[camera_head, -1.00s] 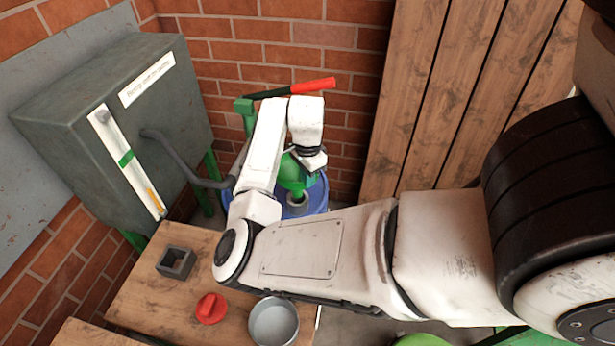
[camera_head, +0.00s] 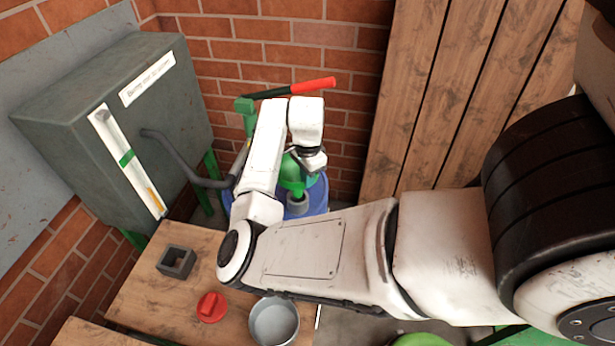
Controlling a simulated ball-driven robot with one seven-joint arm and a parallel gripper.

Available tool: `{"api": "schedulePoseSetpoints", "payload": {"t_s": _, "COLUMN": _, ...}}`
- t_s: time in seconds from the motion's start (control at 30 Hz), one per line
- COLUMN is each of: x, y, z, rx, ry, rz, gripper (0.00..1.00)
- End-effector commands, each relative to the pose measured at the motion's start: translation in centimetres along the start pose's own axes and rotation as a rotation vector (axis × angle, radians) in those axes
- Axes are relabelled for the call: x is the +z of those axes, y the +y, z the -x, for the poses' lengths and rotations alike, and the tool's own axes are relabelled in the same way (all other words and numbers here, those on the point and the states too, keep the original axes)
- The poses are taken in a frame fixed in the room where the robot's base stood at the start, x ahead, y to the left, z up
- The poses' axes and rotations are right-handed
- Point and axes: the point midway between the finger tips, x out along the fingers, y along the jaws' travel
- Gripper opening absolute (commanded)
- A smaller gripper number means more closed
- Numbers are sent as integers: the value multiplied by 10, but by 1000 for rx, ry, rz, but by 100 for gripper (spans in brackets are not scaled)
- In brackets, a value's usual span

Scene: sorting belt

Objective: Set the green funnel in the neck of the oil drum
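The green funnel (camera_head: 291,173) is upright over the blue oil drum (camera_head: 317,200), its spout pointing down at the grey neck (camera_head: 297,203). The spout's lower end overlaps the neck's opening in the picture; I cannot tell how deep it sits. My gripper (camera_head: 309,174) is at the funnel's right side, under the white wrist. Its fingers are small and partly hidden, so I cannot see whether they grip the funnel. My arm hides the drum's left and front.
A grey tank (camera_head: 75,100) with a bent pipe (camera_head: 180,165) stands left of the drum. A red-handled lever (camera_head: 312,86) is behind. The wooden table (camera_head: 140,290) holds a dark square block (camera_head: 176,261), a red cap (camera_head: 211,307) and a grey bowl (camera_head: 274,321).

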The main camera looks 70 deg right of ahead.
Motion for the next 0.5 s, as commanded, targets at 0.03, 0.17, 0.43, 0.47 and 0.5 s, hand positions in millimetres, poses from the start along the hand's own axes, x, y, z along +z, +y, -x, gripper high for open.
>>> {"api": "schedulePoseSetpoints", "payload": {"t_s": 0.03, "x": 0, "y": 0, "z": -3, "rx": 0, "ry": 0, "rz": 0, "gripper": 0}}
{"api": "schedulePoseSetpoints", "payload": {"t_s": 0.17, "x": 0, "y": 0, "z": -8, "rx": 1, "ry": 1, "rz": 0, "gripper": 0}}
{"api": "schedulePoseSetpoints", "payload": {"t_s": 0.43, "x": 0, "y": 0, "z": -18, "rx": 1, "ry": 1, "rz": 0, "gripper": 0}}
{"api": "schedulePoseSetpoints", "payload": {"t_s": 0.47, "x": 0, "y": 0, "z": -19, "rx": 1, "ry": 1, "rz": 0, "gripper": 0}}
{"api": "schedulePoseSetpoints", "payload": {"t_s": 0.5, "x": 0, "y": 0, "z": -20, "rx": 1, "ry": 1, "rz": 0, "gripper": 0}}
